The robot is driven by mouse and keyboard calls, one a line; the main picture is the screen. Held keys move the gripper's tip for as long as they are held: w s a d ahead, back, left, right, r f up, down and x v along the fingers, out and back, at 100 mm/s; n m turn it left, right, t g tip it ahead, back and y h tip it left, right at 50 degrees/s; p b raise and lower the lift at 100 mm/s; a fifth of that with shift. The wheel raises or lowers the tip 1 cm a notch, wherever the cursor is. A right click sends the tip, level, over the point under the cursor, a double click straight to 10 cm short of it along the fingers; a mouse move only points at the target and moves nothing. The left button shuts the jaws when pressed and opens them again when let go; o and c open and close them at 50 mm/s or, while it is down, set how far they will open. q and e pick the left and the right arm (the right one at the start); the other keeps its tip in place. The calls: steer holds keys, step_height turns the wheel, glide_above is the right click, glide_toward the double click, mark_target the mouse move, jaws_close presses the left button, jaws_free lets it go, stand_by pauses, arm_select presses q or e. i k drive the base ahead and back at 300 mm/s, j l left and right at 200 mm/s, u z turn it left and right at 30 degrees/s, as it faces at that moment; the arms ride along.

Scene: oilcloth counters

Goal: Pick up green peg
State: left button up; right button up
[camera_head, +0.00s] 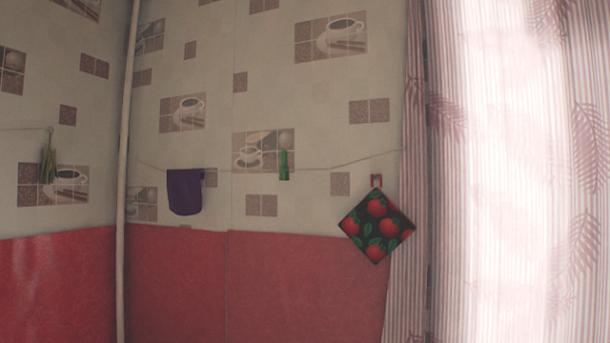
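A small green peg (284,166) hangs upright on a thin string line (233,172) stretched across the papered wall.
A black pot holder with red fruit (377,227) hangs on a small hook at right. A striped curtain (412,200) and bright window covering fill the right side. A pale vertical pipe (126,170) stands at left, with a dried bunch (47,163) beyond it. Red covering (300,285) lines the wall below.

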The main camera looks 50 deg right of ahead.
mark_target(284, 163)
steer(key=z, duration=1.5)
steer(key=i+l, duration=0.25)
steer(key=i, duration=0.25)
steer(key=i+l, duration=0.25)
steer(key=i, duration=0.2)
